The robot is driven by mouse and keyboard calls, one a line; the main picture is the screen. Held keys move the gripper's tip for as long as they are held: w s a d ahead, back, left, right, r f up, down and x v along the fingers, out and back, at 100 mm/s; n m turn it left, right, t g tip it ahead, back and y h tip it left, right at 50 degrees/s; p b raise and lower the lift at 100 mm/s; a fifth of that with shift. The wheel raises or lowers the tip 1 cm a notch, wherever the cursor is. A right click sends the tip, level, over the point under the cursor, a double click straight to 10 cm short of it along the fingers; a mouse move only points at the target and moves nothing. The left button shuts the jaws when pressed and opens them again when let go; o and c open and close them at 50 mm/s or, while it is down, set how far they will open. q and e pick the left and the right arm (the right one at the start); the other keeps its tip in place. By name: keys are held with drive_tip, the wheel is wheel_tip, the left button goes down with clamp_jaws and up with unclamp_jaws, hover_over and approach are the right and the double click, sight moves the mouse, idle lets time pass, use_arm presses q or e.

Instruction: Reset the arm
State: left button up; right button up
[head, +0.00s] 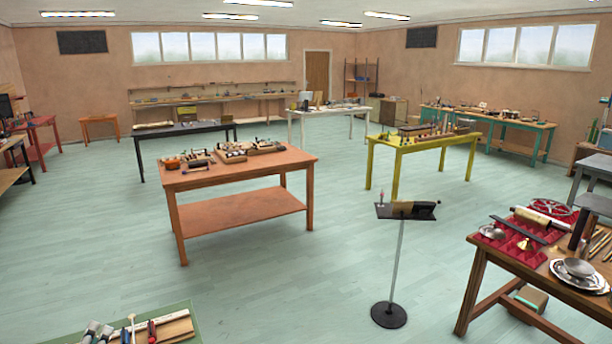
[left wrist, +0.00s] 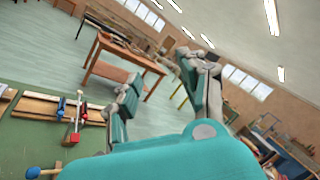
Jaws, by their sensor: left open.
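My left gripper (head: 98,329) shows only as two grey fingertips at the bottom left of the head view, by the green-topped table (head: 178,310). In the left wrist view my left gripper (left wrist: 172,68) has its teal fingers spread apart, with nothing between them. The rest of my left arm is out of the head view. My right gripper is in neither view.
A black-topped stand (head: 389,314), an orange-brown table (head: 248,168) and a right-hand workbench (head: 480,262) stand around clear floor.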

use_arm(q)
drive_tip(key=s+d+f+n+g+y, duration=0.2)
drive_tip(key=s+f+n+g+y, duration=0.6)
drive_tip(key=n, duration=1.2)
drive_tip(key=s+d+f+n+g+h, duration=0.1)
drive_tip(key=s+d+f+g+h, duration=0.35)
drive_tip(key=s+d, duration=0.4)
drive_tip(key=s+d+f+n+g+h, duration=0.2)
drive_tip(key=s+d+f+g+h, duration=0.3)
drive_tip(key=s+d, duration=0.4)
wheel_tip(320, 180, down, 41)
drive_tip(key=s+b, duration=0.1)
drive_tip(key=b, duration=1.2)
drive_tip(key=s+a+f+b, duration=0.1)
drive_tip(key=s+f+b, duration=0.3)
drive_tip(key=s+f, duration=0.4)
drive_tip(key=s+a+f+g+b, duration=0.1)
drive_tip(key=s+f+b, duration=0.4)
drive_tip(key=f, duration=1.1)
drive_tip(key=s, duration=0.3)
drive_tip(key=shift+a+f+m+h, duration=0.15)
drive_tip(key=shift+a+m+h, duration=0.2)
drive_tip(key=shift+a+m, duration=0.05)
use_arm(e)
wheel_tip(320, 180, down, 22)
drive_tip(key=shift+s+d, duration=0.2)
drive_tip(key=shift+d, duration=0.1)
